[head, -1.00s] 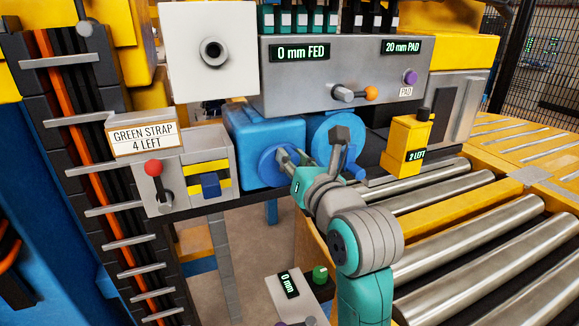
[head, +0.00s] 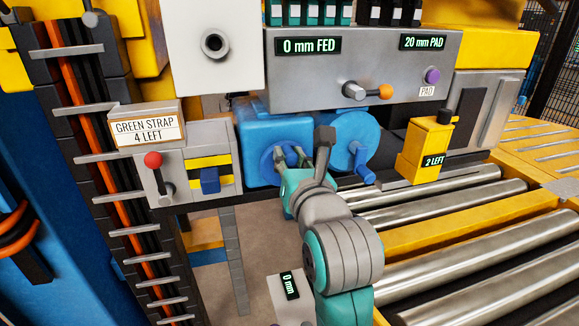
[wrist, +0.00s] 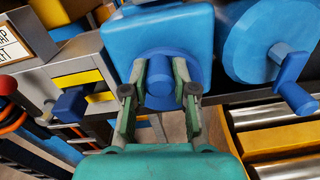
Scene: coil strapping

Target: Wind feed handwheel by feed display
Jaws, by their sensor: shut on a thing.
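The feed display (head: 308,46) reads "0 mm FED" on the grey panel. Below it, a blue housing (head: 268,130) carries a round blue disc (head: 267,162) with a blue knob at its middle (wrist: 160,88). My gripper (head: 293,158) is at this disc, and in the wrist view its two fingers (wrist: 160,92) are shut on the knob from both sides. To the right is a larger blue wheel (head: 350,135) with a crank handle (head: 365,176), apart from my gripper. The wheel also shows in the wrist view (wrist: 255,40). No label tells which is the feed handwheel.
A "20 mm PAD" display (head: 423,42) and an orange-tipped lever (head: 370,91) are on the panel. A yellow box (head: 424,150) reads "2 LEFT". A red-knobbed lever (head: 155,170) stands left under the "GREEN STRAP 4 LEFT" sign (head: 145,130). Rollers (head: 480,235) lie at lower right.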

